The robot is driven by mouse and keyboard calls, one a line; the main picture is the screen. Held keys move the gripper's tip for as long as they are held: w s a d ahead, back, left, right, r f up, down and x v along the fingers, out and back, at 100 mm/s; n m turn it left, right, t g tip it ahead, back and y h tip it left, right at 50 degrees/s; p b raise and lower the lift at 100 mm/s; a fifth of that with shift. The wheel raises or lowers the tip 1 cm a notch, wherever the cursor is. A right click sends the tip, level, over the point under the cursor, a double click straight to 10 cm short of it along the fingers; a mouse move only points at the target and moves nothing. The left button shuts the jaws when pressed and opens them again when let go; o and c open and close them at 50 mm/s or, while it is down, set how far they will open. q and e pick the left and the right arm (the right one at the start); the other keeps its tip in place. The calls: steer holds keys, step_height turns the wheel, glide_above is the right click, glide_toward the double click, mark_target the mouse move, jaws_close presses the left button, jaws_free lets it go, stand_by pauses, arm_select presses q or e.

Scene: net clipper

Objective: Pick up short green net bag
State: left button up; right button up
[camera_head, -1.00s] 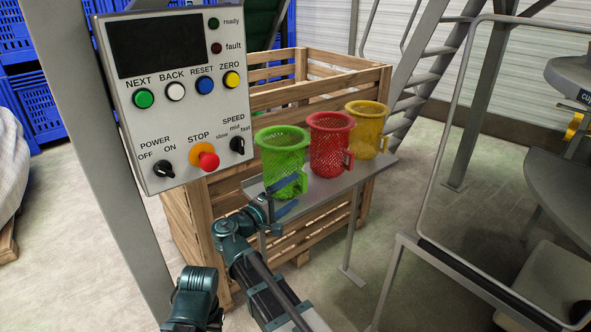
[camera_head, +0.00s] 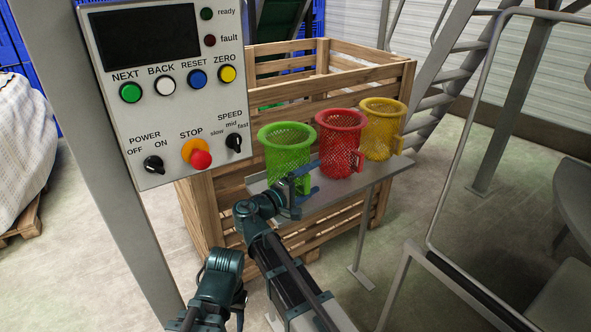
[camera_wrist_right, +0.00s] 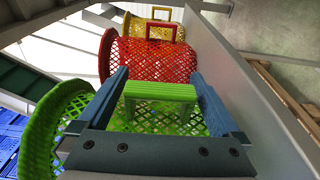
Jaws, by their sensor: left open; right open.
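The short green net bag (camera_head: 285,148) stands upright at the left end of a grey shelf (camera_head: 330,190), a mesh cup shape with a thick rim and a side handle. In the right wrist view its rim (camera_wrist_right: 45,125) is at the left and its light green handle (camera_wrist_right: 160,91) is near the middle. My right gripper (camera_head: 308,180) is at the front of the bag; in the wrist view its blue fingers (camera_wrist_right: 160,78) are open, one on each side of the handle, with gaps visible. Part of my left arm shows at the lower left of the head view; its fingers are not visible.
A red net bag (camera_head: 340,140) and a yellow net bag (camera_head: 382,125) stand to the right of the green one on the shelf. A wooden crate (camera_head: 200,215) is behind the shelf. A control panel (camera_head: 170,90) stands at the left. Metal railings are at the right.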

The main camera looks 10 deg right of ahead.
steer(key=shift+a, duration=0.1)
steer(key=shift+c, duration=0.2)
steer(key=c, duration=1.1)
steer(key=shift+c, duration=0.2)
step_height(320, 180, up, 10)
steer(key=p, duration=1)
steer(key=shift+w, duration=0.1)
steer(key=o, duration=0.7)
steer(key=shift+r, duration=0.1)
steer(key=c, duration=0.9)
